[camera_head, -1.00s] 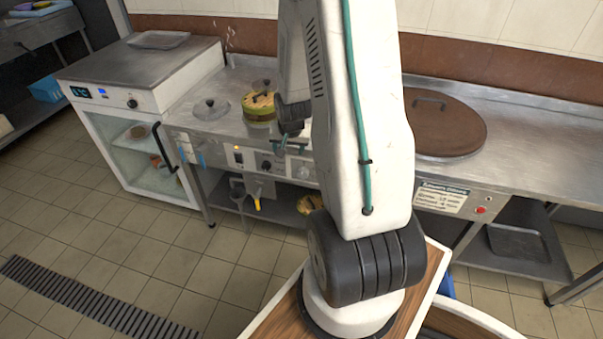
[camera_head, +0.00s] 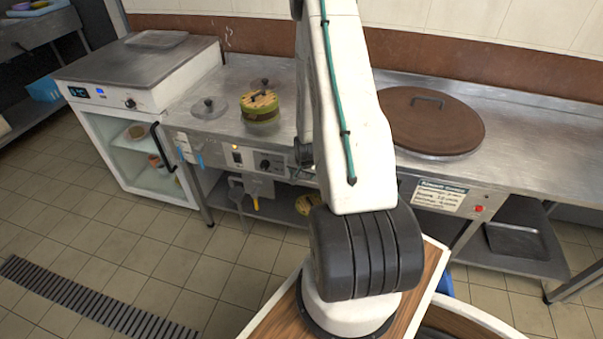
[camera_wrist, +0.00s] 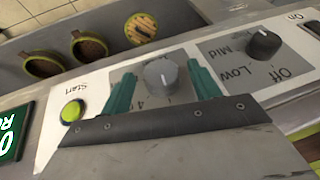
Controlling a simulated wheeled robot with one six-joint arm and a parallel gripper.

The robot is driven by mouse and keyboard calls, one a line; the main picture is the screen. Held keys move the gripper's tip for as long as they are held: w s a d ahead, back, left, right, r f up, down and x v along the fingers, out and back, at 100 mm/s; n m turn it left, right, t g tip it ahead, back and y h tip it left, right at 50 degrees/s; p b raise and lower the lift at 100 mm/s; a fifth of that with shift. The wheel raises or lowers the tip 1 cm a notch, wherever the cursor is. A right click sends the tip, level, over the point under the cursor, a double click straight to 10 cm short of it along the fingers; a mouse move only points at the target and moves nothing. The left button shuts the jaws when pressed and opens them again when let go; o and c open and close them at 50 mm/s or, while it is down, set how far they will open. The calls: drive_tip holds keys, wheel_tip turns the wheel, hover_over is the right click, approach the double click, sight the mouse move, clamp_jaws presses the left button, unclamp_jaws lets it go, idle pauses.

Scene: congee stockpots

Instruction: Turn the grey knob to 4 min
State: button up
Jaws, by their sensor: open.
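The grey knob (camera_wrist: 160,76) is a round dial on a grey plate of the control panel in the wrist view. My gripper (camera_wrist: 160,70) has teal fingers, open, one on each side of the knob. Gaps show between the fingers and the knob. In the head view my arm hides the gripper and the grey knob.
A green Start button (camera_wrist: 72,110) and a black knob (camera_wrist: 264,43) marked Off, Low and Mid flank the plate. A green display (camera_wrist: 12,132) is at the left edge. A green-yellow pot (camera_head: 260,108) and a brown lid (camera_head: 432,122) are on the steel counter.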

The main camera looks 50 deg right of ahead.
drive_tip(key=shift+f, duration=0.2)
drive_tip(key=c, duration=1)
drive_tip(key=shift+o, duration=0.2)
drive_tip(key=shift+a, duration=0.1)
